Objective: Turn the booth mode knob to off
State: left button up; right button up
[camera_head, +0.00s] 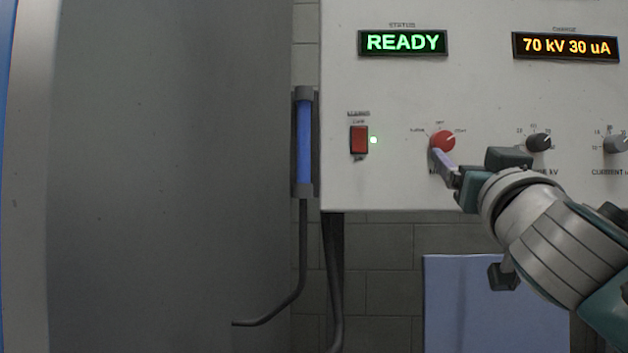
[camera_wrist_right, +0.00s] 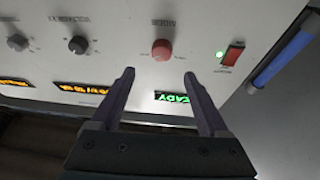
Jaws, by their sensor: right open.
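The red booth mode knob (camera_head: 445,139) is on the pale control panel, with small labels to its left, above and right that are too small to read surely. I cannot tell where its pointer stands. My right gripper (camera_head: 438,151) comes in from the lower right, its fingertips at the knob's lower left in the head view and hiding part of the label below. In the right wrist view the open fingers (camera_wrist_right: 159,75) point toward the red knob (camera_wrist_right: 162,47), which shows beyond the tips, between their lines. No contact is clear. My left gripper is out of view.
A dark knob (camera_head: 539,142) and a grey knob (camera_head: 615,144) sit to the right. A red rocker switch (camera_head: 359,140) with a lit green lamp (camera_head: 373,140) is to the left. The green display (camera_head: 403,42) reads READY. A blue vertical bar (camera_head: 304,142) stands left of the panel.

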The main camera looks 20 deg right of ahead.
aim_at(445, 141)
jog(key=p+x, duration=0.1)
jog(key=x, duration=0.7)
jog(key=shift+w+r+p, duration=0.25)
jog(key=shift+w+p, duration=0.1)
jog(key=shift+w+d+r, duration=0.1)
jog(key=shift+w+d, duration=0.1)
jog(key=shift+w, duration=0.2)
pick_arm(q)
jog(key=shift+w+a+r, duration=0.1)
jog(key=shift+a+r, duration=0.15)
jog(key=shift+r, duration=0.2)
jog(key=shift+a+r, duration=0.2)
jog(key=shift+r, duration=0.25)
pick_arm(e)
jog(key=shift+c, duration=1.2)
grip_shut()
